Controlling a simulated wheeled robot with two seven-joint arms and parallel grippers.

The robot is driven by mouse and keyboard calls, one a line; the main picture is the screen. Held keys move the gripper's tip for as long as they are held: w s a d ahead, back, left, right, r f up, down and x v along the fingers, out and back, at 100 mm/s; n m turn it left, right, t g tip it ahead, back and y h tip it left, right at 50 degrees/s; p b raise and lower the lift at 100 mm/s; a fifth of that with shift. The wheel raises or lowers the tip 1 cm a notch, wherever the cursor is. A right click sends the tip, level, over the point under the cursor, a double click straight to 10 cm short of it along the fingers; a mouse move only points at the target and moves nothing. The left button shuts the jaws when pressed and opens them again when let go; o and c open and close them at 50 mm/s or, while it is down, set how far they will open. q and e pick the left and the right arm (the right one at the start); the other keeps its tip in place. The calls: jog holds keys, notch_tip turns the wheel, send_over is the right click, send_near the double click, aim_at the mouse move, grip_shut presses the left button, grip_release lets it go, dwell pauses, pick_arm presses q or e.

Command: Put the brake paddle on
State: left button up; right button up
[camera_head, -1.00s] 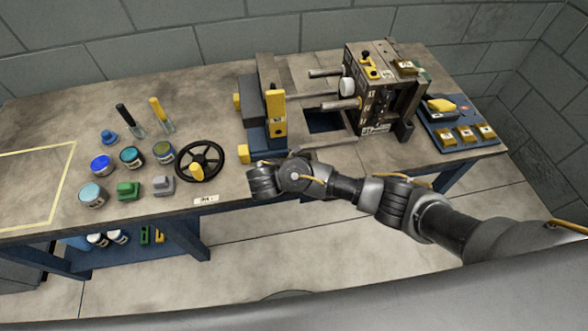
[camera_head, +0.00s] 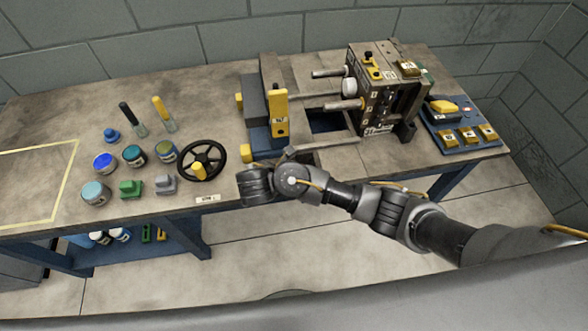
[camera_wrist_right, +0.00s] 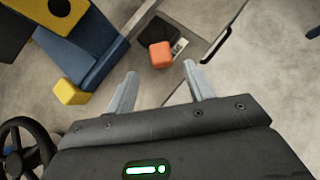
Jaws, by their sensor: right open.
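An orange-red block (camera_wrist_right: 160,54), probably the brake paddle, shows in the right wrist view on a dark plate beside a small label. I cannot make it out in the head view, where my right wrist covers the front edge of the bench by the clamp. My right gripper (camera_wrist_right: 160,69) is open and empty. The block lies beyond its fingertips, roughly in line with the gap between them; whether they touch it cannot be told, but they look apart. My left gripper is not in view.
A black handwheel (camera_head: 203,160) with a yellow knob stands left of my right wrist. The blue and yellow clamp machine (camera_head: 278,113) is behind it, with a mould block (camera_head: 372,95) further right. A blue control panel (camera_head: 462,125) sits at the right end. Several pots stand left.

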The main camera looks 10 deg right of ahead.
jog(key=p+v, duration=0.5)
jog(key=shift+s+a+r+p, duration=0.15)
jog(key=shift+s+r+p, duration=0.05)
jog(key=shift+r+p, duration=0.1)
dwell(0.4)
